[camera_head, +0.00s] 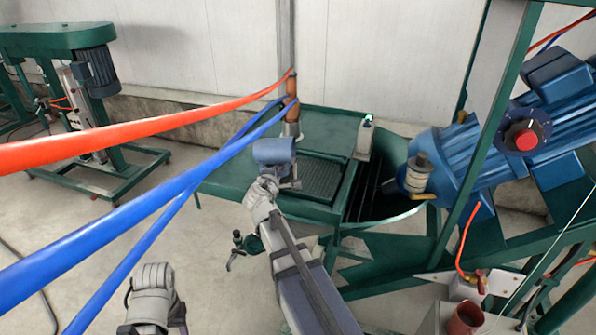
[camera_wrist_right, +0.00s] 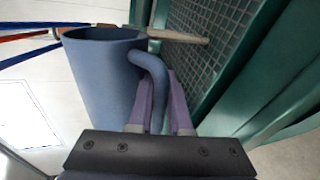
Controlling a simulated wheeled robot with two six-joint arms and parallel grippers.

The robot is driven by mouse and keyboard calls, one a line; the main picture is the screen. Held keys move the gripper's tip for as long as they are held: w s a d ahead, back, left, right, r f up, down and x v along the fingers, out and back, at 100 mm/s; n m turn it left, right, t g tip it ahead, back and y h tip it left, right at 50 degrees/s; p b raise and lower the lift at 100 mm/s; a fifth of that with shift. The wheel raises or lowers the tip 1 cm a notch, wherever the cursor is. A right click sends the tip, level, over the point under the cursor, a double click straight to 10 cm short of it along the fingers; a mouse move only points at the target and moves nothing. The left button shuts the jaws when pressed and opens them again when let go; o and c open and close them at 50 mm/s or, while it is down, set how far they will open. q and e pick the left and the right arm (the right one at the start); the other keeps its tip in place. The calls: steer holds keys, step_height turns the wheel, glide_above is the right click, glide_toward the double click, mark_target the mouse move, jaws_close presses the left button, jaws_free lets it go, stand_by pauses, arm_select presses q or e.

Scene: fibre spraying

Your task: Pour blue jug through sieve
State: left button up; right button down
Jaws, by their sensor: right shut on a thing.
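The blue jug (camera_head: 273,151) is held up by my right gripper (camera_head: 266,186) at the near left edge of the sieve. In the right wrist view the jug (camera_wrist_right: 103,85) shows its rim at the top, and the fingers of my right gripper (camera_wrist_right: 160,105) are shut on its handle. The jug looks close to upright. Its contents are hidden. The sieve (camera_head: 318,178) is a dark mesh set in the green table; its mesh (camera_wrist_right: 215,40) lies beside the jug in the wrist view. At the lower left is my left arm's end (camera_head: 153,292); its fingertips are not clear.
Red (camera_head: 140,130) and blue hoses (camera_head: 120,215) cross in front at left. The green table (camera_head: 240,180) surrounds the sieve, with an open green trough and a blue motor (camera_head: 450,160) to its right. A red cup (camera_head: 465,318) stands at lower right.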

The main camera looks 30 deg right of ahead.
steer(key=shift+r+m+t+y+p, duration=0.6)
steer(key=shift+r+m, duration=0.05)
steer(key=shift+m, duration=0.55)
stand_by(1.4)
